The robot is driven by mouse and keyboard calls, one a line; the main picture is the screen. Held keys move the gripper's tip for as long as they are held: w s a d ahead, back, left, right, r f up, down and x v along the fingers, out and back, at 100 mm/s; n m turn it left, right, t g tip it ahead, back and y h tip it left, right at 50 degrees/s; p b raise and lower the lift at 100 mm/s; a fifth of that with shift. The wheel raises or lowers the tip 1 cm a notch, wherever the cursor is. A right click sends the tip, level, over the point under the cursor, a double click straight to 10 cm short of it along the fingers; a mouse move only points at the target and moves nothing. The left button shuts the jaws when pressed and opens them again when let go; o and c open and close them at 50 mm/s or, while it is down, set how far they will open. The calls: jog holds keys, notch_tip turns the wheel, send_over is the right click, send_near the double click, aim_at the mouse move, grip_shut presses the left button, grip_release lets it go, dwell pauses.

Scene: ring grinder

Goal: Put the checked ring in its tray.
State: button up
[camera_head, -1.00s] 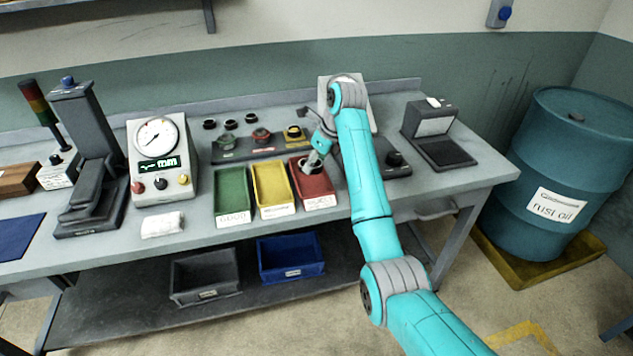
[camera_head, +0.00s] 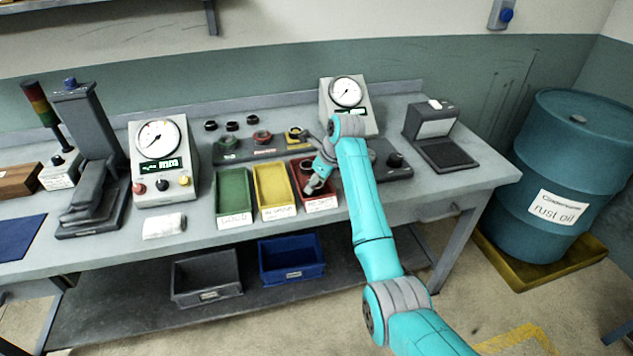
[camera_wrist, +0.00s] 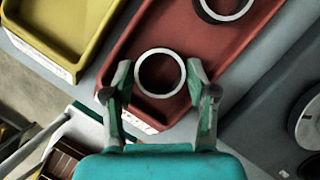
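The red tray (camera_head: 297,182) stands at the right end of a row of three trays on the bench; it also shows in the wrist view (camera_wrist: 215,42). A pale-rimmed ring (camera_wrist: 160,53) is at the front end of the red tray, between my fingertips, and looks to lie on its floor. A second ring (camera_wrist: 222,14) lies farther back in the same tray. My gripper (camera_wrist: 160,92) is open, with a small gap between each finger and the near ring. In the head view my gripper (camera_head: 318,182) is low over the red tray. I cannot tell which ring is the checked one.
A yellow tray (camera_wrist: 52,30) and a green tray (camera_head: 233,190) stand left of the red one. Behind them is a rack (camera_head: 240,155) with several rings. Gauge boxes (camera_head: 160,160) (camera_head: 347,97) and a dark fixture (camera_head: 395,165) stand nearby.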

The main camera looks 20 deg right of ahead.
jog(key=shift+r, duration=0.1)
jog(key=v, duration=1.2)
dwell(0.4)
